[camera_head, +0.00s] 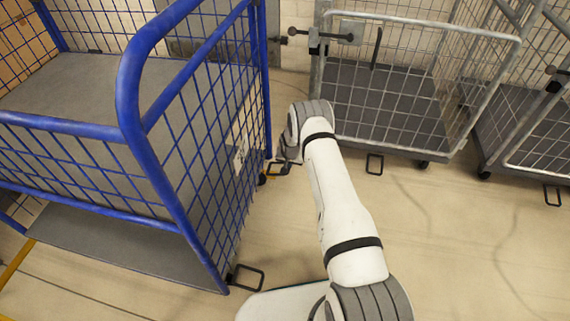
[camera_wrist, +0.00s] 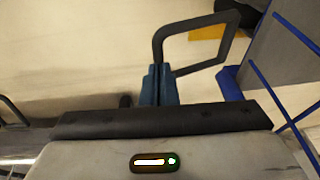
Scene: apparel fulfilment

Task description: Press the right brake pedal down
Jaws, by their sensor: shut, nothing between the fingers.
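The brake pedal near my gripper is a black rectangular loop (camera_wrist: 160,38) low on the blue cart's far end. In the head view this pedal (camera_head: 280,169) shows small, just below my gripper (camera_head: 284,157). In the wrist view my gripper's blue-grey fingers (camera_wrist: 158,86) are shut and empty. Their tips overlap the loop's near left corner; I cannot tell whether they touch it. A second black loop pedal (camera_head: 248,277) sticks out at the blue cart's near corner. It looks roughly level.
The blue mesh cart (camera_head: 128,85) stands close on the left of my arm. A grey mesh cart (camera_head: 440,152) stands behind my wrist, with its own pedal loop (camera_head: 375,164). Another grey cart (camera_head: 530,130) is at the right. The floor (camera_head: 460,255) at the lower right is clear.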

